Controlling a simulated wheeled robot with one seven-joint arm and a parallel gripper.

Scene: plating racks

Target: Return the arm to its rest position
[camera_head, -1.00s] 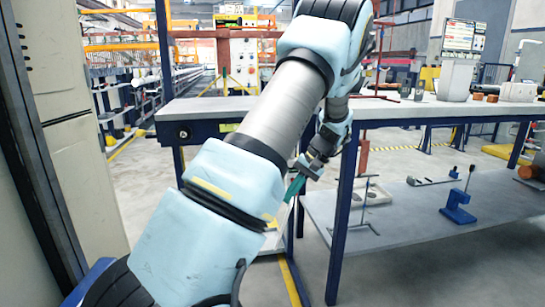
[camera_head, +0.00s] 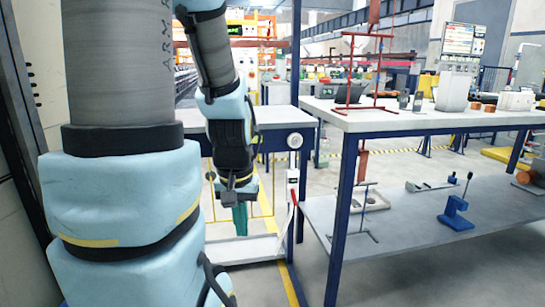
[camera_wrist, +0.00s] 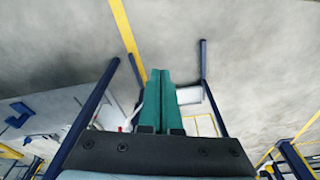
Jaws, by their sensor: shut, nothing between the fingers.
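My gripper (camera_head: 240,218) hangs below my wrist in the head view, its green fingers pointing down in front of the left table's front edge. In the wrist view my gripper (camera_wrist: 160,75) shows two green fingers pressed side by side, shut with nothing between them. My arm is folded on the left of the head view, with the upper link upright and the forearm coming down beside it.
The left table (camera_head: 270,116) stands just behind my gripper. The right table (camera_head: 440,118) carries a red rack (camera_head: 372,70) and several small items. Its lower shelf (camera_head: 410,220) holds a blue clamp (camera_head: 456,212). Yellow lines mark the open grey floor (camera_wrist: 230,30).

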